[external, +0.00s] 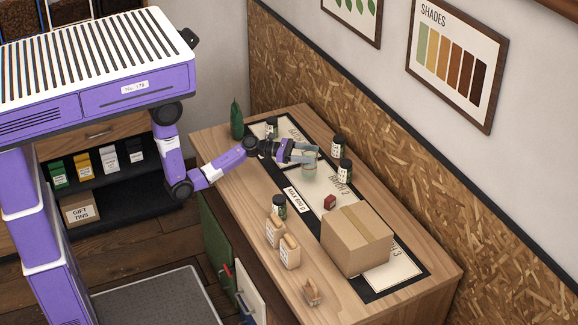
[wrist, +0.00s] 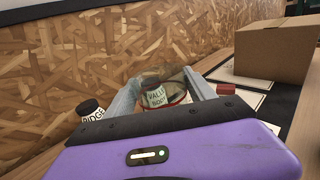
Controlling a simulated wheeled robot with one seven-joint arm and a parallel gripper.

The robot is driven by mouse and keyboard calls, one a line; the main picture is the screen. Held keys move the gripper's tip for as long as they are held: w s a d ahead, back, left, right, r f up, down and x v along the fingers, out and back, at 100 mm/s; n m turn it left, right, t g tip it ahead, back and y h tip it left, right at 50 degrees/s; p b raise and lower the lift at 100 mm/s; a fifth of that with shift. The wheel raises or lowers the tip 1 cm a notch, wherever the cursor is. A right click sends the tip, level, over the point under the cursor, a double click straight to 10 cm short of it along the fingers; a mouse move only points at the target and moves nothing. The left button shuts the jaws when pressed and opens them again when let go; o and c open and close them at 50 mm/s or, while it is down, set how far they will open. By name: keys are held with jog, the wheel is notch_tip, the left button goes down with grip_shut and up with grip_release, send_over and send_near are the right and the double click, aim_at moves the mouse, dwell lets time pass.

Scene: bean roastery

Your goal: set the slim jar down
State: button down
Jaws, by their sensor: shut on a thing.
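My gripper (external: 305,153) is shut on a slim, clear greenish glass jar (external: 309,173), above or on the Batch 2 part of the dark mat (external: 307,213). I cannot tell whether the jar's base touches the mat. In the wrist view the see-through jar (wrist: 178,74) is between the two fingertips (wrist: 165,95), and a dark-lidded jar labelled "VALLE…" (wrist: 154,97) shows behind it.
The valley jar (external: 344,173) and a "RIDGE" jar (wrist: 92,112) stand close by on the wall side. A small red block (external: 329,202) and a large cardboard box (external: 356,240) are to the right.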

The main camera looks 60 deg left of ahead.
jog(key=shift+f, duration=1.75)
jog(key=shift+b, duration=0.3)
jog(key=shift+f, duration=0.2)
jog(key=shift+c, duration=1.6)
grip_release()
jog(key=shift+r, duration=0.1)
jog(key=shift+r, duration=0.2)
jog(key=b+v, duration=0.1)
jog(key=v, duration=1.1)
